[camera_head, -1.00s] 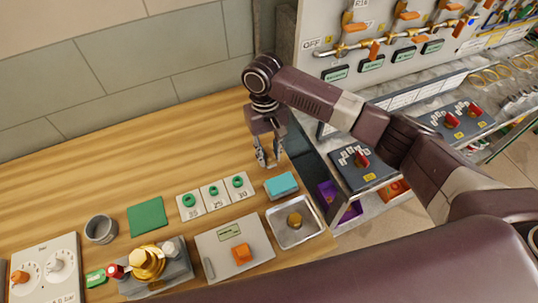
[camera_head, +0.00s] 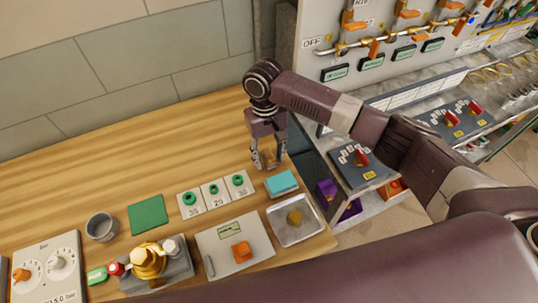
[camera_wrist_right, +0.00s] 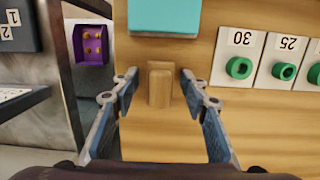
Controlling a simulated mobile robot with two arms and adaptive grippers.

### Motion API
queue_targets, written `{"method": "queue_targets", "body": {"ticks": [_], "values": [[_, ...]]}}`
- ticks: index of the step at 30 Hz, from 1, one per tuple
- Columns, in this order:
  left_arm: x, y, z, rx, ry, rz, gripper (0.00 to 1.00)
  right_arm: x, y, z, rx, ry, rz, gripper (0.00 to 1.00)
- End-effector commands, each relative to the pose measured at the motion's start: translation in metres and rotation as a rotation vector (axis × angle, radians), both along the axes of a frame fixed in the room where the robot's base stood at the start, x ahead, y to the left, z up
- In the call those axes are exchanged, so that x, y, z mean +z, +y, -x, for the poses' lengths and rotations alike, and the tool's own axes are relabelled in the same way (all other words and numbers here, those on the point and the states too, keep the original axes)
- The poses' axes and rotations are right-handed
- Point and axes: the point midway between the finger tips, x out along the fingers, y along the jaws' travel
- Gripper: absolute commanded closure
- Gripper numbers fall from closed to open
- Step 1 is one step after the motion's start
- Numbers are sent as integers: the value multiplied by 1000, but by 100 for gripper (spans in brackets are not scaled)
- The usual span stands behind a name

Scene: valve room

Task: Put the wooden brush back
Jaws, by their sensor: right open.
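A small wooden block-like piece, apparently the wooden brush (camera_wrist_right: 160,84), stands on the wooden bench between the fingertips of my right gripper (camera_wrist_right: 158,80) in the right wrist view. A gap shows on each side of it. In the head view my right gripper (camera_head: 269,163) points down at the bench's right end, open, with the brush (camera_head: 270,157) small and partly hidden between its fingers. I cannot make out any bristles. My left gripper is not in view.
A teal block (camera_head: 281,183) lies just in front of the gripper. White cards with green rings (camera_head: 214,191) are to its left. A metal tray (camera_head: 310,234) with a brass-coloured piece is nearer. The bench (camera_head: 110,165) is clear behind the green mat (camera_head: 147,215).

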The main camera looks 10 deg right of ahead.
Motion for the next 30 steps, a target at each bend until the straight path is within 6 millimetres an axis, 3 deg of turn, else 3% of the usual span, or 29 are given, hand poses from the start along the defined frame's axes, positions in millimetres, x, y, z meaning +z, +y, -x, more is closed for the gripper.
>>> {"method": "queue_targets", "body": {"ticks": [5,18,24,30], "values": [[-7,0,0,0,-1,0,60,19,1,-4,0,-4,-2,59],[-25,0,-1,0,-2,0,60,106,2,-15,0,-4,0,59],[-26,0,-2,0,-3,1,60,120,3,-15,0,0,1,59],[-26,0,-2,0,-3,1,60,121,3,-15,0,1,0,59]]}}
